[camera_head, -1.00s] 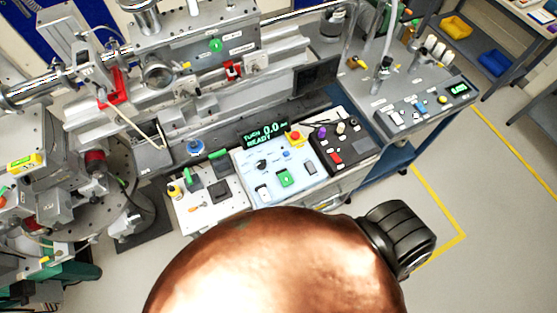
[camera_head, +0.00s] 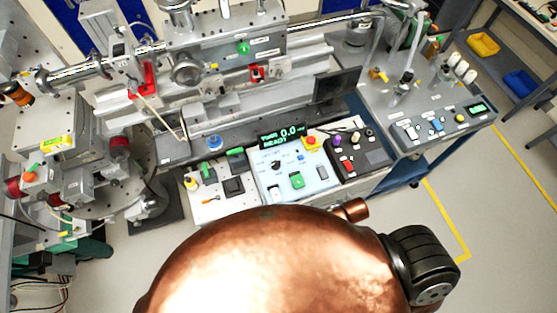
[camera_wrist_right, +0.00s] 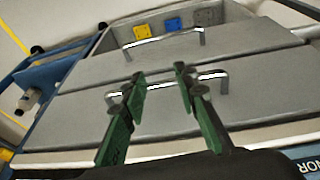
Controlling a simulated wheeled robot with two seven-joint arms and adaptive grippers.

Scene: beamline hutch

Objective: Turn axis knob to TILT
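A pale blue control panel (camera_head: 273,185) stands in the middle of the head view, with a dark display (camera_head: 283,138) reading 0.0 and READY at its back edge. A small black knob (camera_head: 276,165) sits on the panel's left part; its label and pointer are too small to read. A green switch (camera_head: 297,181) and a red-and-yellow button (camera_head: 311,143) are on the same panel. My left gripper is not in view.
Grey drawer fronts (camera_wrist_right: 125,117) with metal bar handles fill the wrist view. A black panel (camera_head: 352,155) adjoins the blue one on the right, a white panel (camera_head: 225,205) on the left. A copper-coloured part of mine hides the front area. Floor is clear at right.

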